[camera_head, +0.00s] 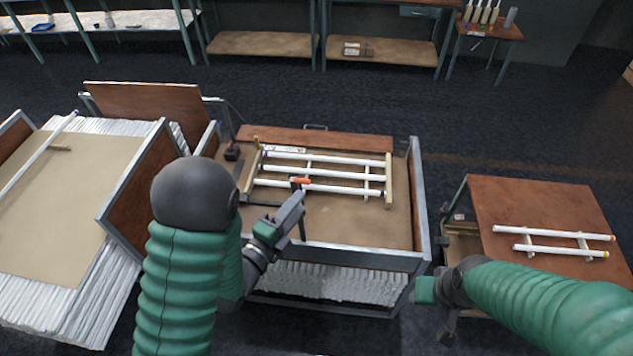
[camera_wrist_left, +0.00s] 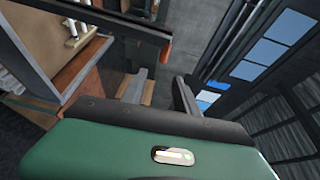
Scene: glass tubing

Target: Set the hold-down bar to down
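A dark bar with an orange end (camera_head: 300,181), which looks like the hold-down bar, is at the left part of the crate holding the white tube frame. In the left wrist view its dark length (camera_wrist_left: 110,20) crosses the top, with the orange end beyond the fingers. Whether it is raised or down is hard to tell. My left gripper (camera_head: 300,205) is beside the orange end, apart from it in the wrist view; its fingers (camera_wrist_left: 160,88) are spread with nothing between. My right gripper (camera_head: 425,290) is low at the right, its fingers not clear.
The metal-edged crate (camera_head: 420,200) holds a white tube frame (camera_head: 325,172) on a brown board. A sloped stack (camera_head: 75,200) stands left. A brown-topped cart (camera_head: 540,205) with a smaller tube frame stands right. Benches stand behind; dark floor lies between.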

